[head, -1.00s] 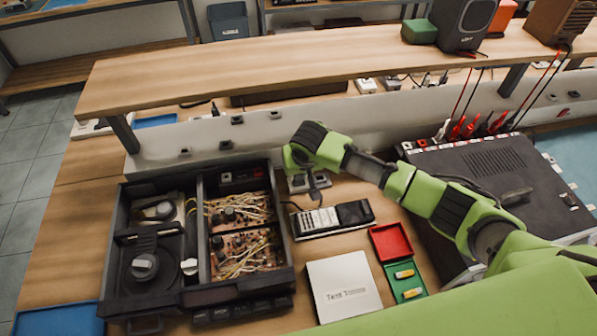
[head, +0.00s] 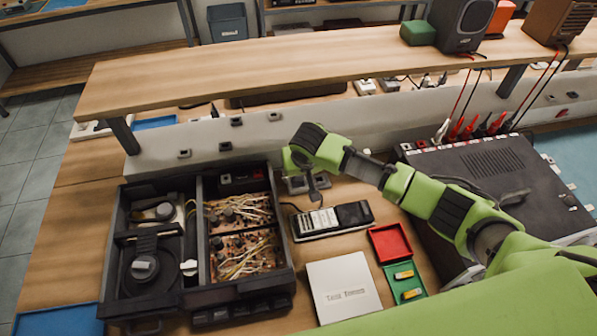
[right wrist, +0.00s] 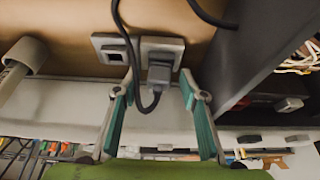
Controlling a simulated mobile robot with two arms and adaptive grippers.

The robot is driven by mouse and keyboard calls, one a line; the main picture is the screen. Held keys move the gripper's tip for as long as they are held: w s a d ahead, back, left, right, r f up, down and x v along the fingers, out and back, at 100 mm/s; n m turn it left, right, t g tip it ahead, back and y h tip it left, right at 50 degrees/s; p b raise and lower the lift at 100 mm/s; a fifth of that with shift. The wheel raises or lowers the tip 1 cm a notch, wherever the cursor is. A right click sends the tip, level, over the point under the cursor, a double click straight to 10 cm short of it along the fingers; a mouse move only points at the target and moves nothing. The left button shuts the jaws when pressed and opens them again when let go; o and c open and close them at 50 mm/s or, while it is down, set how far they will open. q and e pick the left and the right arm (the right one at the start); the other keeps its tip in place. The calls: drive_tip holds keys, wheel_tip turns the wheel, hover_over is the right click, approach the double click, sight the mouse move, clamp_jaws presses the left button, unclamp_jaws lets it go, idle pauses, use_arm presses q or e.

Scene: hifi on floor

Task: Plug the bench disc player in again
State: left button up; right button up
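The bench disc player (head: 190,245) lies open on the bench at the left in the head view, its disc mechanism and wired circuit boards showing. A dark plug (right wrist: 159,75) with a black cable sits at the right socket of a grey double outlet (right wrist: 112,47) in the right wrist view; I cannot tell how deep it is in. The outlet also shows in the head view (head: 296,186), partly behind my right gripper. My right gripper (right wrist: 161,88) is open, its teal fingers on either side of the plug with gaps between. My left gripper is not in view.
A multimeter (head: 332,221), a white booklet (head: 343,287) and a red and green box (head: 391,242) lie right of the player. A dark bench unit (head: 490,180) with red and black leads stands at the right. A raised shelf (head: 300,62) runs along the back.

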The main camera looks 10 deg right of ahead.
drive_tip(key=w+p+v, duration=0.1)
drive_tip(key=p+v, duration=0.5)
drive_tip(key=v, duration=1)
drive_tip(key=shift+w+r, duration=0.2)
drive_tip(key=shift+r, duration=0.45)
drive_tip(key=shift+f, duration=0.1)
